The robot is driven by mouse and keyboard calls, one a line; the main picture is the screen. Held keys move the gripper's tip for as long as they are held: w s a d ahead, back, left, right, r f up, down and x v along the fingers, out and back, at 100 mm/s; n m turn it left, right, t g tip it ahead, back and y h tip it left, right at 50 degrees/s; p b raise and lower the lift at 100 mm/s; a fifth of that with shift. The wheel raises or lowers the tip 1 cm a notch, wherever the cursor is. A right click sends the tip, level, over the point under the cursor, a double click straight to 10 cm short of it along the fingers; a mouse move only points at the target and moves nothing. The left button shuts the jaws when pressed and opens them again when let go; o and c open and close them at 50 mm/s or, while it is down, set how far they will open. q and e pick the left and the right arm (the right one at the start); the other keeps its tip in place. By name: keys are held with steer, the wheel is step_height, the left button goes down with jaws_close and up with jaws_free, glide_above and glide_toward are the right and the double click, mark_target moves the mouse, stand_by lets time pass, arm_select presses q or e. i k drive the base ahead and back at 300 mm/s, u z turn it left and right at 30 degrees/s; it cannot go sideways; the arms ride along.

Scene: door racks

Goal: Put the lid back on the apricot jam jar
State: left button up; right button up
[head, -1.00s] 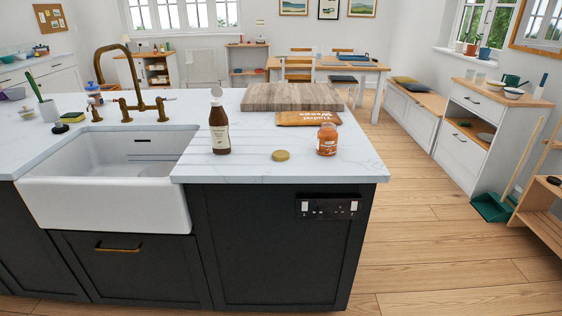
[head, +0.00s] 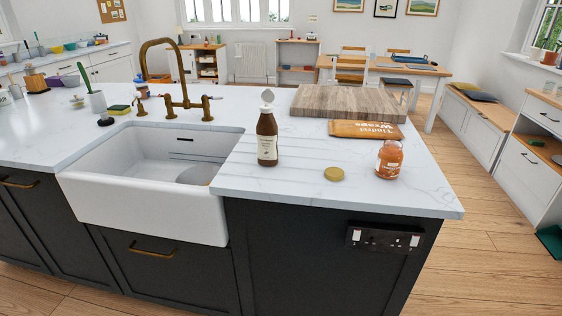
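The apricot jam jar (head: 389,160) is a small glass jar with orange contents and a label. It stands upright and open near the right front of the white marble counter (head: 300,180). A round gold lid (head: 334,174) lies flat on the counter to the left of the jar, apart from it. Neither of my grippers shows in the head view.
A brown bottle (head: 267,137) with its cap tilted open stands left of the lid. A white sink (head: 145,195) is at the left. Counter around the lid is clear.

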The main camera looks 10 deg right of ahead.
mark_target(389, 163)
steer(key=u, duration=0.25)
steer(key=i, duration=0.75)
steer(key=z, duration=0.65)
steer(key=i, duration=0.45)
steer(key=z, duration=0.35)
